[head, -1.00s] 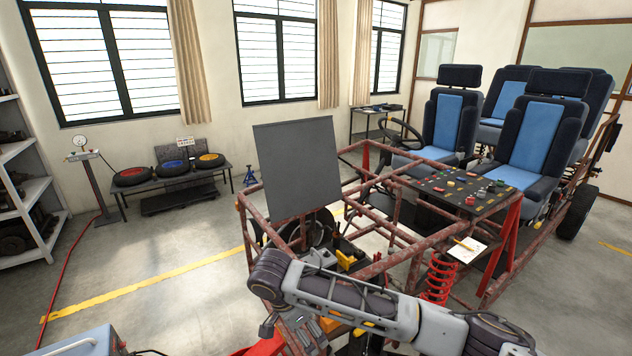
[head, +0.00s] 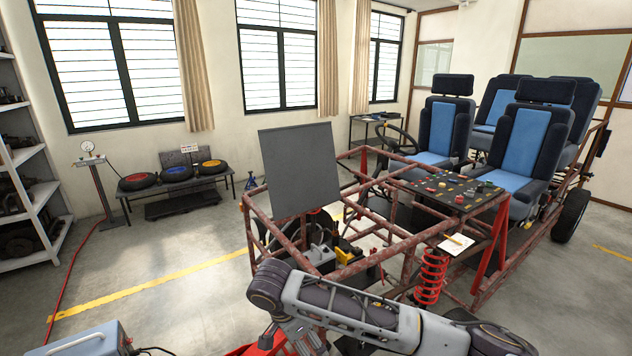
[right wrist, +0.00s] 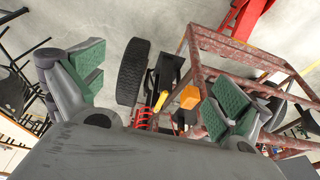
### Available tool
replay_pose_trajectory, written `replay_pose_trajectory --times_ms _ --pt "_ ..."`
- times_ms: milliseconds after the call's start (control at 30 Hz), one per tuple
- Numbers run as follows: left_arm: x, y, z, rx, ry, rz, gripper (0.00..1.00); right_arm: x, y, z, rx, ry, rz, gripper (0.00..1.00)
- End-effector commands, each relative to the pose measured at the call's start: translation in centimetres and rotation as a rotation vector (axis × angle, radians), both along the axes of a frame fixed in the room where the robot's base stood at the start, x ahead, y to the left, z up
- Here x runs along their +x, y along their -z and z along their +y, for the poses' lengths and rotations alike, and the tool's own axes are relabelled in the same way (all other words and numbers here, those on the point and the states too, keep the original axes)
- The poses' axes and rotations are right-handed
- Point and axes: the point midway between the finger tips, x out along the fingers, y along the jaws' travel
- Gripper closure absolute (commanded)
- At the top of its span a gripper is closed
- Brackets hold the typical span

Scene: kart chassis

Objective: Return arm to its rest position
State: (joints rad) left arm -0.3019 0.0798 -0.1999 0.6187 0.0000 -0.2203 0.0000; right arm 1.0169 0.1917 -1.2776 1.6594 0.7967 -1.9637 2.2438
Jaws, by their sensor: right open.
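My right arm (head: 350,312) reaches in from the lower right of the head view, across the front of the kart chassis (head: 390,250). The rusty red frame shows behind the right finger. A black tyre (right wrist: 132,70) and an orange block (right wrist: 190,97) appear beyond the finger gap. My left gripper is not in view.
A dark panel (head: 300,170) stands at the chassis front. A red coil spring (head: 431,278) is close to my arm. A blue-grey box (head: 85,340) sits lower left. Open floor lies at left.

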Motion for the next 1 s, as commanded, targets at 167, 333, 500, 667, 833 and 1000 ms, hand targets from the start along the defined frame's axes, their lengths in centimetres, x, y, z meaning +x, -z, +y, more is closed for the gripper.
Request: replay_pose_trajectory --times_ms 167,333,500,667,833,1000 --pt "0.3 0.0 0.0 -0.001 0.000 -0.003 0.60 0.1 0.1 0.0 0.002 0.000 0.001 0.00" --pt "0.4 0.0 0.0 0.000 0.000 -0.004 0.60 0.4 0.7 0.3 0.023 -0.014 0.010 0.00" --pt "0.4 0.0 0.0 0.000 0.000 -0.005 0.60 0.8 1.5 0.5 0.046 -0.030 0.021 0.00" --pt "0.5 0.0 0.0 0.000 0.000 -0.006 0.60 1.5 2.6 0.9 0.078 -0.051 0.033 0.00" --pt "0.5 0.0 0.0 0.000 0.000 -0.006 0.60 2.3 4.4 1.3 0.124 -0.084 0.049 0.00" --pt "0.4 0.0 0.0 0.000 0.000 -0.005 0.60 3.6 7.1 1.5 0.187 -0.130 0.063 0.00"
